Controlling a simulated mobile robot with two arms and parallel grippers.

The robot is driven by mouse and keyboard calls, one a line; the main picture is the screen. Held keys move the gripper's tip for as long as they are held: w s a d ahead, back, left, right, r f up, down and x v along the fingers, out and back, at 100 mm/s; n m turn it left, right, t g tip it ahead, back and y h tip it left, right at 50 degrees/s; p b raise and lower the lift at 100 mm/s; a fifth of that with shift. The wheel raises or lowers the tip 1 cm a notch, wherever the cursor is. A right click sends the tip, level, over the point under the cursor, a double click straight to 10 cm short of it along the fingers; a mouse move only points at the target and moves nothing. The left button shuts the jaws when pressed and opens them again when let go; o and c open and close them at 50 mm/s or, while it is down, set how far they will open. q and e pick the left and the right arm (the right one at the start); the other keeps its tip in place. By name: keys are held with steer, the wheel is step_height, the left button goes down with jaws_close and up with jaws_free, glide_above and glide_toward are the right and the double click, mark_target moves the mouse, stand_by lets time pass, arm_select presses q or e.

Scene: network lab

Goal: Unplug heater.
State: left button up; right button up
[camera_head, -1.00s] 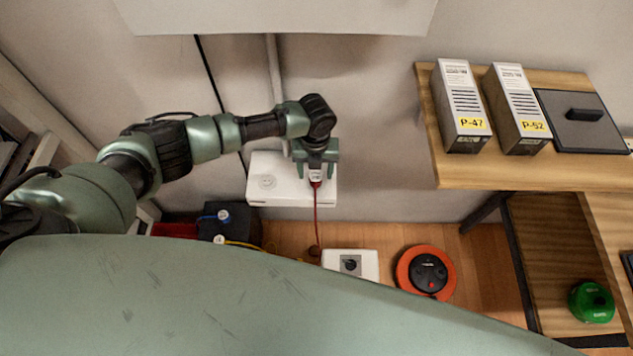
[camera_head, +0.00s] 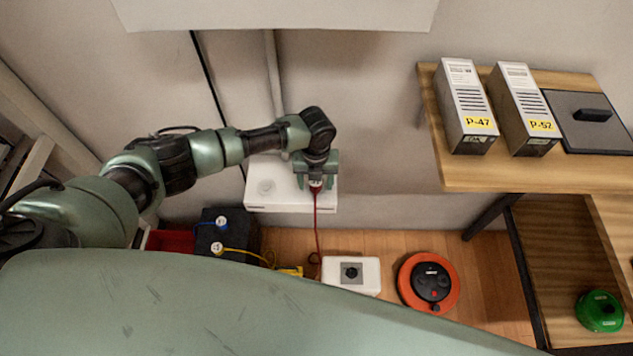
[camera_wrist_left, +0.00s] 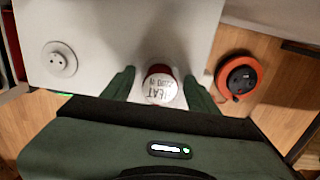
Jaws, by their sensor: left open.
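The heater plug shows in the left wrist view as a round white label reading "HEAT" (camera_wrist_left: 160,86) on a red body. In the head view the plug (camera_head: 315,184) is small, with a red cord hanging down from it. It sits at the right part of a white wall-mounted socket box (camera_head: 262,195). A free round socket (camera_wrist_left: 59,60) shows on the box's left part. My left gripper (camera_head: 316,182) is at the plug, its two fingers apart on either side of it, with gaps visible in the wrist view. My right gripper is not in view.
A white floor socket box (camera_head: 365,281) and an orange cable reel (camera_head: 428,282) are on the wooden floor. A wooden shelf (camera_head: 480,178) with grey boxes stands at right. A black box (camera_head: 216,246) with blue and yellow cables is below left.

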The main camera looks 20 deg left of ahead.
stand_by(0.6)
arm_select(q)
jaws_close()
steer(key=shift+r, duration=0.2)
steer(key=shift+r+p, duration=2.75)
steer(key=shift+r, duration=0.1)
